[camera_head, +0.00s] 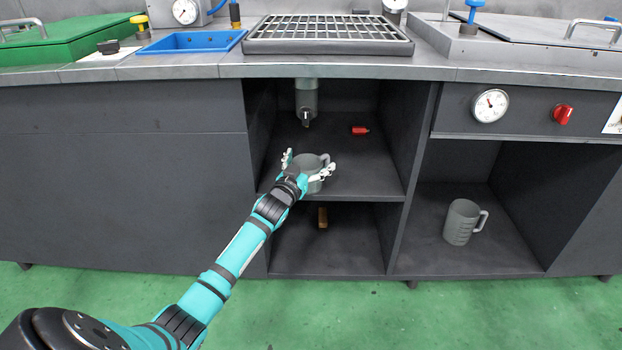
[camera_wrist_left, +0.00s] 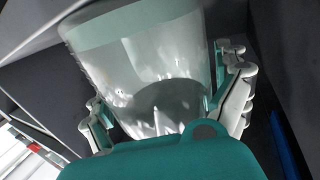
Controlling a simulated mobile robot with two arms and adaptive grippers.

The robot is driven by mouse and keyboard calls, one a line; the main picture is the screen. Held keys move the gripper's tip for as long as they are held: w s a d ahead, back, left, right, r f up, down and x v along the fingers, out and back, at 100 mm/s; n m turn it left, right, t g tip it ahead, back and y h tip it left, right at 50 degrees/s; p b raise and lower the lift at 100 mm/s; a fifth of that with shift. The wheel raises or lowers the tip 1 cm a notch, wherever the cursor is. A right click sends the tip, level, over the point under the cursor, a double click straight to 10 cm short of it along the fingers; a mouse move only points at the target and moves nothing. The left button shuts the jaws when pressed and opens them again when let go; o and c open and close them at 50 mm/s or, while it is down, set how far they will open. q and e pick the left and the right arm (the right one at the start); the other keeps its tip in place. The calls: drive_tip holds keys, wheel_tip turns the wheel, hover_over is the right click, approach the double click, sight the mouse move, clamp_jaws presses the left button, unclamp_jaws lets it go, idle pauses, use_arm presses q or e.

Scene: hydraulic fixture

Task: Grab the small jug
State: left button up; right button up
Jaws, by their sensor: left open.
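The small grey jug (camera_head: 312,162) stands upright on the upper shelf of the open cabinet, with its handle on the far right side. My left gripper (camera_head: 309,167) is open, with one finger on each side of the jug. In the left wrist view the jug (camera_wrist_left: 145,65) fills the space between the spread fingers, and its surface looks shiny. I cannot tell whether the fingers touch it. My arm's end hides the jug's lower left part in the head view. My right gripper is not in view.
A larger grey jug (camera_head: 461,222) stands in the lower right compartment. Cabinet walls flank the shelf. A small brown block (camera_head: 323,217) is in the compartment below.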

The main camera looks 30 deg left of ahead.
use_arm(q)
drive_tip(key=c, duration=1.2)
drive_tip(key=shift+r, duration=0.1)
